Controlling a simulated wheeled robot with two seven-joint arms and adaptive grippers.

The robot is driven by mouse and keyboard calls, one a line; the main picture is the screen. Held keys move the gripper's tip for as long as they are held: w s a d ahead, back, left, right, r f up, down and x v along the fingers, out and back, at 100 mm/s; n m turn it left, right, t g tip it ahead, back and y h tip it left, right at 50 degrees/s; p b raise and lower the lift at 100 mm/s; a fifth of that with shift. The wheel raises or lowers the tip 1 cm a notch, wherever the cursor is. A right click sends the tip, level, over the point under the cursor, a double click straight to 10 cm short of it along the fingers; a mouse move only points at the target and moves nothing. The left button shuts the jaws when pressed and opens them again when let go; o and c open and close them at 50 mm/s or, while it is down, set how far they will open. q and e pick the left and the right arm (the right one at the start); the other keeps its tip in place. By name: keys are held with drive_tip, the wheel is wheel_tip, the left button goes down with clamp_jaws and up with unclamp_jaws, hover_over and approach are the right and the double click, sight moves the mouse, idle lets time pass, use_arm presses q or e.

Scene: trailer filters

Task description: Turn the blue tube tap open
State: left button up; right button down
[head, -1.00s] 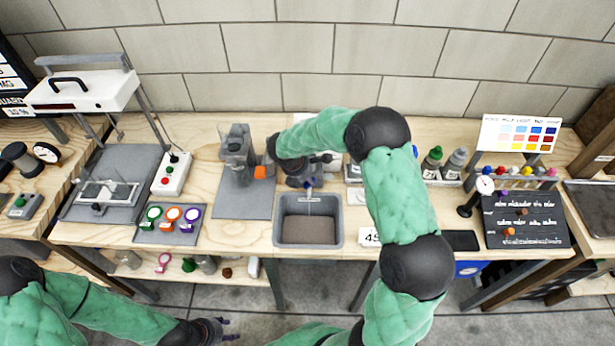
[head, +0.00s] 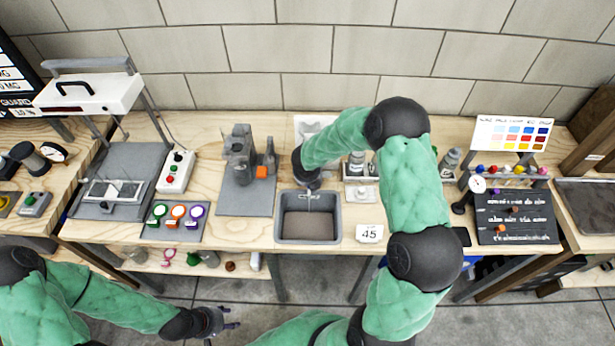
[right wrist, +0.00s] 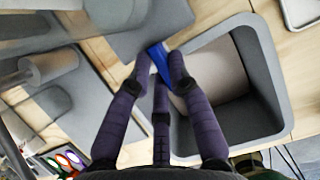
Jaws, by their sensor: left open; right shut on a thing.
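The blue tube tap (right wrist: 157,52) shows in the right wrist view as a blue piece between my right fingers, at the edge of a grey basin. My right gripper (right wrist: 161,70) is shut on it with its dark purple fingers around it. In the head view my right wrist stands over the back edge of the grey basin (head: 279,222) and hides the tap. The basin also shows in the right wrist view (right wrist: 268,75). My left gripper (head: 232,318) is open and empty, low in front of the bench.
Left of the basin is a grey stand with an orange block (head: 262,171). Behind my right arm are bottles (head: 449,162) and a white tray.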

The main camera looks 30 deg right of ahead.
drive_tip(key=shift+n, duration=0.3)
idle(0.4)
drive_tip(key=c, duration=1.1)
unclamp_jaws()
drive_tip(key=shift+c, duration=0.2)
drive_tip(key=v, duration=1.2)
drive_tip(key=shift+d, duration=0.2)
